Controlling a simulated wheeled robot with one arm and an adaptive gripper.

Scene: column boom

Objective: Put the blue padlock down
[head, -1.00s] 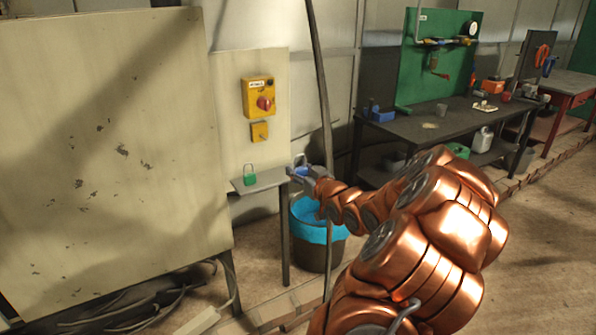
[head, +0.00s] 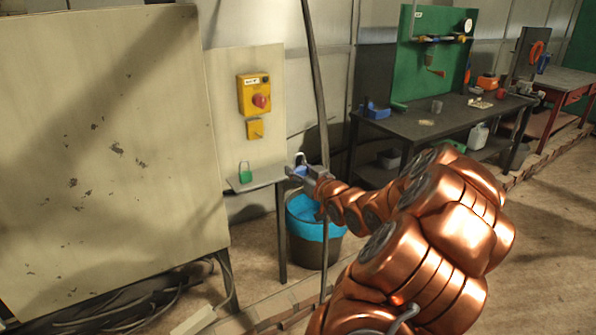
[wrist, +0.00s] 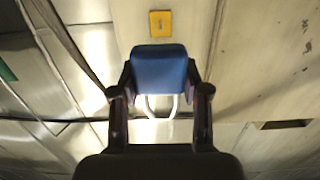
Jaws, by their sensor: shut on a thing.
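The blue padlock (head: 299,171) is in my gripper (head: 298,173), at the right end of the small grey shelf in the head view. In the wrist view the padlock's blue body (wrist: 159,70) sits between both fingers of my gripper (wrist: 160,85), with its pale shackle (wrist: 158,107) pointing down the picture. The gripper is shut on it. A green padlock (head: 245,175) stands on the left part of the small shelf (head: 262,184). Whether the blue padlock touches the shelf cannot be told.
A bin with a blue liner (head: 309,212) stands below and right of the shelf. A yellow switch box (head: 254,95) and a smaller yellow box (head: 255,129) are on the panel above. A dark vertical cable (head: 320,100) hangs close to the gripper. The shelf's middle is clear.

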